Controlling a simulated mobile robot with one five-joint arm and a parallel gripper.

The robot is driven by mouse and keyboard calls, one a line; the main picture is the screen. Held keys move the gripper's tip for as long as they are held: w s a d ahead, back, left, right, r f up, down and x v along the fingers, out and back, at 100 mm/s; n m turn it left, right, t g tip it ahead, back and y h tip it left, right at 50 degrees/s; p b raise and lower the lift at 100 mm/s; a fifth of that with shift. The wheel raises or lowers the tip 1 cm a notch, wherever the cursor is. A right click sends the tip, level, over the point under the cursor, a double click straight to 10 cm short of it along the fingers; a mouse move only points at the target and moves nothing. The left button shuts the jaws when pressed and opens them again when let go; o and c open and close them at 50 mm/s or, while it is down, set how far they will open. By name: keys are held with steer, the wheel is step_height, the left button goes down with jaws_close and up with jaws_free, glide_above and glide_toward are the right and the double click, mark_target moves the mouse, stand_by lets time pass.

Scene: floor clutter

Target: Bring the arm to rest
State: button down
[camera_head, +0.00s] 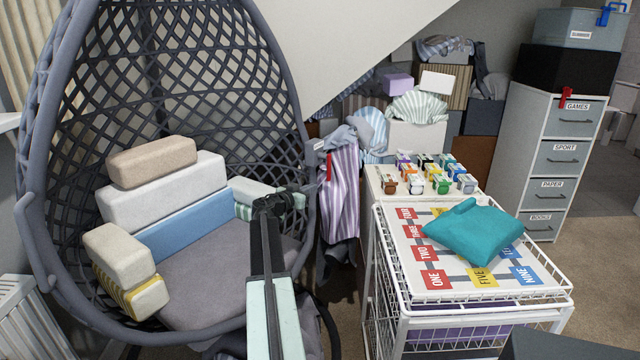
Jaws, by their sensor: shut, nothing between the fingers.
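My arm (274,315) reaches up from the bottom edge, left of the middle of the picture. My gripper (272,203) is at its far end, a small dark shape in front of the hanging egg chair (292,95). It is shut and no object shows in it. Its fingertips are too small and dark to make out well. Beyond it, on the chair, lies a pale green block-shaped cushion (252,190); I cannot tell the gap between them.
Several block cushions (165,205) lie on the chair's grey seat (205,285). Right of my arm stands a white wire trolley (560,297) with a teal beanbag (474,232) on its numbered board (410,268). A filing cabinet (552,160) stands behind, with bare carpet (600,250) beside it.

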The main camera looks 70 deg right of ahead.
steer(key=v, duration=0.4)
steer(key=shift+w+a+f, duration=0.1)
steer(key=shift+a+f, duration=0.05)
steer(key=shift+f, duration=0.05)
